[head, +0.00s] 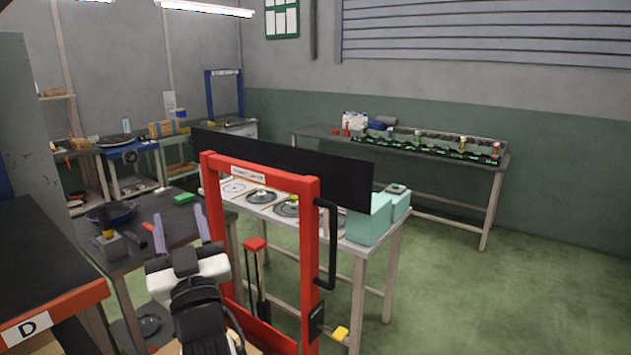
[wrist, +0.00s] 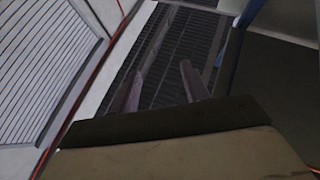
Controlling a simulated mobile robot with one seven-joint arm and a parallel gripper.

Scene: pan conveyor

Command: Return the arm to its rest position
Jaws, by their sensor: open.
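My gripper (head: 181,232) shows at the lower left in the head view, with two purplish fingers spread apart and nothing between them. It is raised in front of the dark table, and my white and black arm links lie below it. In the wrist view my gripper (wrist: 163,88) also shows its two fingers apart and empty. Behind them is a dark slatted surface that I cannot identify.
A red frame (head: 310,240) with a black handle stands close to the right of my arm. A dark table (head: 165,205) holds a blue pan (head: 112,213). A white table (head: 330,235) bears teal boxes (head: 370,220). Green floor (head: 480,300) is clear at right.

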